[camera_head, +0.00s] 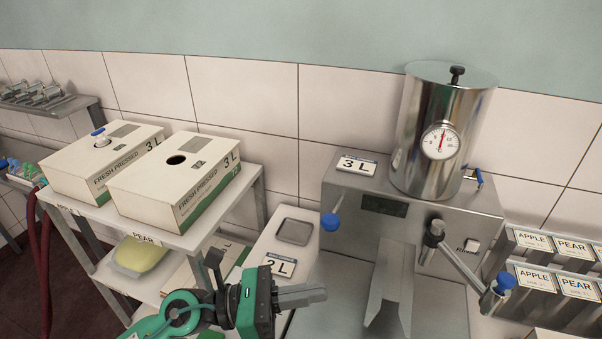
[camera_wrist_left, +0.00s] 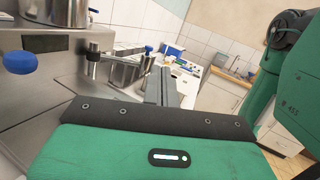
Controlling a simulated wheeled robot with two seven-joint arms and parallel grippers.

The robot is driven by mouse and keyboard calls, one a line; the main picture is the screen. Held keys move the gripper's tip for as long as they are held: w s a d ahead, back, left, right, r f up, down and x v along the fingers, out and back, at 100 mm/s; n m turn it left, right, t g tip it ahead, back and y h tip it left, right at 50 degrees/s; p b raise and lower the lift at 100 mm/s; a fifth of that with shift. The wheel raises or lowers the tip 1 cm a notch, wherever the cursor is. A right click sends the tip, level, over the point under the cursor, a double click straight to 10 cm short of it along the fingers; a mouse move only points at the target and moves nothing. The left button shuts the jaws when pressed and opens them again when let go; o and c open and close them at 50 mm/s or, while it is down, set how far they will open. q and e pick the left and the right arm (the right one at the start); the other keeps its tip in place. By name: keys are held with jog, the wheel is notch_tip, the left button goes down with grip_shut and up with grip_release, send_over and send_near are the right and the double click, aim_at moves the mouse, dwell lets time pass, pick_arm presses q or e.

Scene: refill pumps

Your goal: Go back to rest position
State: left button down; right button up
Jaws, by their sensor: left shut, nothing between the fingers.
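My left gripper (camera_head: 302,294) comes in from the lower left in the head view. Its grey fingers are shut with nothing between them. It hangs in front of the steel machine and close to a "2 L" card (camera_head: 281,264); whether it touches the card I cannot tell. In the left wrist view the shut fingers (camera_wrist_left: 163,86) point away across the counter. My right gripper does not show in the head view. In the left wrist view a green and black arm part of mine is at the right edge.
A steel machine (camera_head: 340,200) carries a cylinder with a gauge (camera_head: 440,141) and a blue-knobbed lever (camera_head: 465,268). Two "3 L" boxes (camera_head: 105,160) (camera_head: 172,180) stand on a shelf at left. Apple and pear labelled bins (camera_head: 540,292) are at right.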

pick_arm(q)
jog(key=w+a+r+n+t+y, duration=0.1)
jog(key=w+a+n+t+y, duration=0.4)
jog(key=n+t, duration=0.65)
jog(key=w+a+r+n+t+y, duration=0.1)
jog(key=w+a+n+t+y, duration=0.5)
jog(key=n, duration=1)
jog(key=s+a+f+n+g+y, duration=0.3)
jog(key=a+f+n+y, duration=0.2)
jog(key=f+n, duration=0.25)
jog(key=s+a+f+n+g+y, duration=0.2)
jog(key=a+f+n+y, duration=0.2)
jog(key=a+f+n, duration=0.3)
jog(key=s+f+n+g, duration=0.8)
jog(key=s+f+g, duration=0.3)
jog(key=s+f, duration=0.6)
notch_tip(320, 180, down, 27)
jog(key=s, duration=0.1)
jog(key=s+a+f+g, duration=0.1)
jog(key=s+a+f, duration=0.1)
jog(key=s+f, duration=0.8)
jog(key=s+a+f+m+g, duration=0.1)
jog(key=s+a+f, duration=0.1)
jog(key=s+f, duration=0.7)
jog(key=shift+s+a+f, duration=0.15)
jog(key=shift+s+f, duration=0.2)
jog(key=shift+f, duration=0.6)
